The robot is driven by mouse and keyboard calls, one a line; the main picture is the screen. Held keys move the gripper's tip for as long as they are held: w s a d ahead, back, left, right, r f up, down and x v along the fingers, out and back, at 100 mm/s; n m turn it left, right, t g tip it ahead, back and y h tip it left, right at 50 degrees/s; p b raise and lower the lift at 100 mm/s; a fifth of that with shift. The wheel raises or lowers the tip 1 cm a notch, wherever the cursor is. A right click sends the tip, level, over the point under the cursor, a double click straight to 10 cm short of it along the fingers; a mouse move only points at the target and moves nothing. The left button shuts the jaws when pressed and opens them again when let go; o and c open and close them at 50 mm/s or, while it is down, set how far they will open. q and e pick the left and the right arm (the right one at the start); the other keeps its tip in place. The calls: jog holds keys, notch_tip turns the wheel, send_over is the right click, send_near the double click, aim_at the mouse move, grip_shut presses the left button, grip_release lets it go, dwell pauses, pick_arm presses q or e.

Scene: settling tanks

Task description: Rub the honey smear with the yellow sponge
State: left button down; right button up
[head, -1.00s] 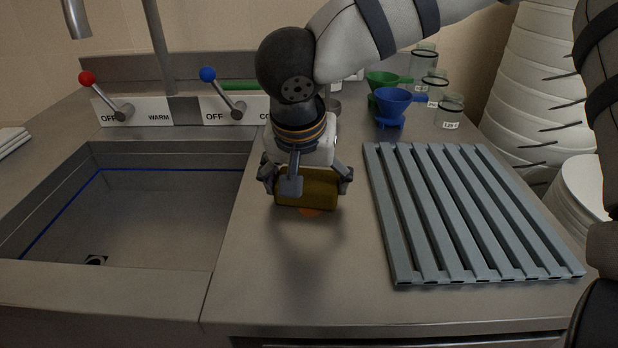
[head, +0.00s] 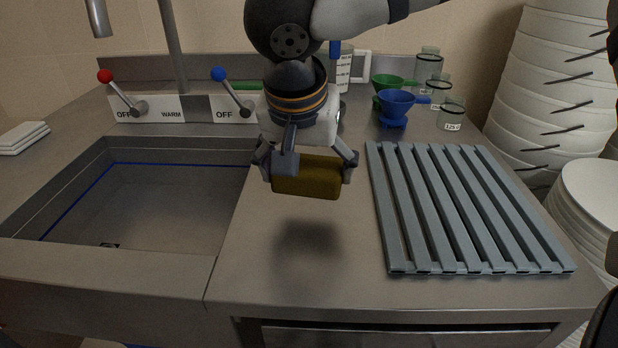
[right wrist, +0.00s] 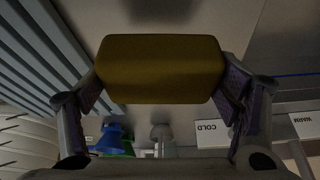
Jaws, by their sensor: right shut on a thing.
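The yellow sponge (head: 312,184) is a dark yellow block held level between the two fingers of my right gripper (head: 307,170). The gripper is shut on it and points down. The sponge hangs above the steel counter, with a soft shadow on the metal below and in front of it. In the right wrist view the sponge (right wrist: 160,69) fills the space between the fingers. I see no honey smear on the visible counter now; the sponge and gripper hide part of the surface. My left gripper is not in view.
A sink (head: 160,205) lies to the left, with red-knobbed and blue-knobbed levers behind it. A grey slatted rack (head: 385,215) lies to the right. A blue funnel (head: 396,103), a green funnel and glass jars stand behind it. The front counter is clear.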

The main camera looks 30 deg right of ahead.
jog(key=shift+r, duration=1.65)
